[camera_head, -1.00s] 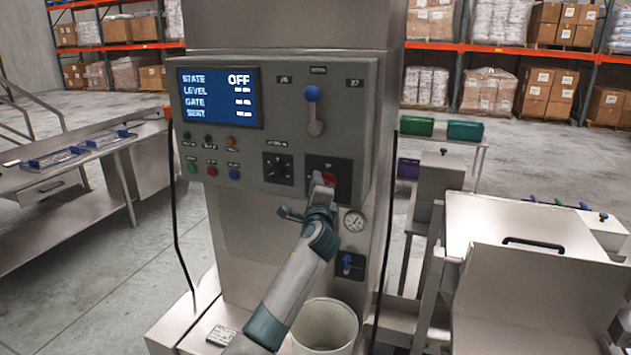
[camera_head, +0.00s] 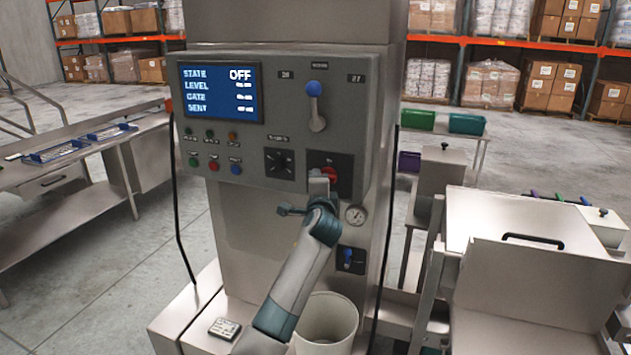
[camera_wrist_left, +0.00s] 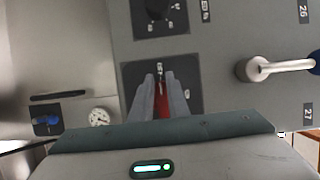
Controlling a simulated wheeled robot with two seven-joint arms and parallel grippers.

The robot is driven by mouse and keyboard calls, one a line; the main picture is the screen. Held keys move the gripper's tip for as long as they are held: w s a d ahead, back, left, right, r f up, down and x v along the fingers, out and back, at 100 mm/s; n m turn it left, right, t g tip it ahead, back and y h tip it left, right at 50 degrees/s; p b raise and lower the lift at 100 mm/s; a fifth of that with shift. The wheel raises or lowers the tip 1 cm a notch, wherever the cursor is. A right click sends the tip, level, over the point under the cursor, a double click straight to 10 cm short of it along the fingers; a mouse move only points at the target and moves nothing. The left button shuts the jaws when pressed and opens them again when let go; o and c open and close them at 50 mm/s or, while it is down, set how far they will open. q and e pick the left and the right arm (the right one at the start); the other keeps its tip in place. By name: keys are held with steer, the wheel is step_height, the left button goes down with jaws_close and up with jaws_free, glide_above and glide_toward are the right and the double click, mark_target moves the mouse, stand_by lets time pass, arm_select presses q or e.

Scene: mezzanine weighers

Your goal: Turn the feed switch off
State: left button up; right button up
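A red rotary switch (camera_head: 331,176) sits on a dark plate at the lower right of the grey control panel (camera_head: 270,182); its label is too small to read. My left gripper (camera_head: 319,177) is at this switch and partly covers it. In the left wrist view, the red handle (camera_wrist_left: 162,106) runs lengthwise between the two fingers of my left gripper (camera_wrist_left: 160,92), which look closed against its sides. The panel's blue screen (camera_head: 220,92) reads STATE OFF. My right gripper is not in view.
A black dial (camera_head: 279,162) is left of the red switch, and a lever with a blue knob (camera_head: 315,100) is above it. A gauge (camera_head: 355,214) and a small blue valve (camera_head: 350,259) are below. A white bucket (camera_head: 327,322) stands under my left arm.

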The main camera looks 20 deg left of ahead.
arm_select(q)
steer(key=o, duration=0.4)
steer(key=shift+d+f, duration=0.25)
steer(key=shift+d, duration=0.05)
steer(key=shift+c, duration=0.2)
steer(key=shift+d+r, duration=0.1)
steer(key=b+v, duration=0.5)
steer(key=v, duration=1.2)
steer(key=shift+s+b, duration=0.2)
steer(key=shift+b, duration=0.1)
steer(key=shift+r, duration=0.1)
